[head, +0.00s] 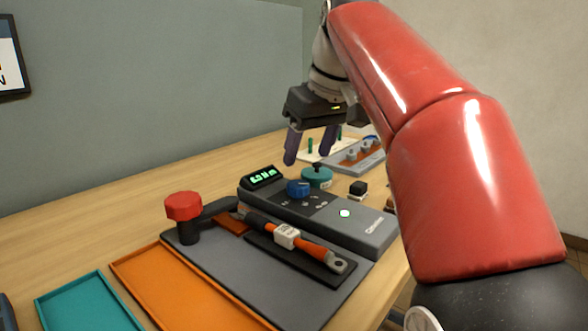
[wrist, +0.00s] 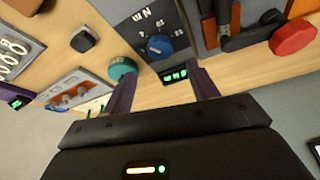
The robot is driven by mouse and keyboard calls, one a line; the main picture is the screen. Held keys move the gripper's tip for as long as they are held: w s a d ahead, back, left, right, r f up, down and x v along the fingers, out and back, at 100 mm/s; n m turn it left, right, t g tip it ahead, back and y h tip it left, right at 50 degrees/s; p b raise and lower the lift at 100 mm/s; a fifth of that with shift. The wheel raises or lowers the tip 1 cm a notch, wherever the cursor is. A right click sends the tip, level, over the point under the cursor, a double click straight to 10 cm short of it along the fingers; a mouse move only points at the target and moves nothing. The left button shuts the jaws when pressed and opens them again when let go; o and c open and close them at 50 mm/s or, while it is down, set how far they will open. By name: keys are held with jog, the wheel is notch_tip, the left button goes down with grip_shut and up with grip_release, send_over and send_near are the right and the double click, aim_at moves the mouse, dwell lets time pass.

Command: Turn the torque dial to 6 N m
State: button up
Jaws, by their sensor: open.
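The blue torque dial (head: 299,188) sits on the grey control box (head: 367,226), with small white marks around it. It also shows in the wrist view (wrist: 159,46), where a white pointer line is on it. A small display (head: 262,177) with green characters, too small to read surely, stands at the box's back left edge. My gripper (head: 309,161) is open and empty, above and behind the dial, apart from it. In the wrist view, the fingers of my gripper (wrist: 164,90) point toward the box, with the dial beyond the gap between them.
A teal round knob-topped object (head: 317,177) stands close behind the dial. An orange-handled torque wrench (head: 288,236) and a red-capped post (head: 184,208) are in front. Orange (head: 150,290) and teal (head: 70,313) trays lie at front left. The table's back left is clear.

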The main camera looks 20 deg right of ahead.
aim_at(298, 183)
jog(key=b+x, duration=0.1)
jog(key=x, duration=0.6)
jog(key=shift+s, duration=0.15)
jog(key=shift+c, duration=0.3)
jog(key=c, duration=0.9)
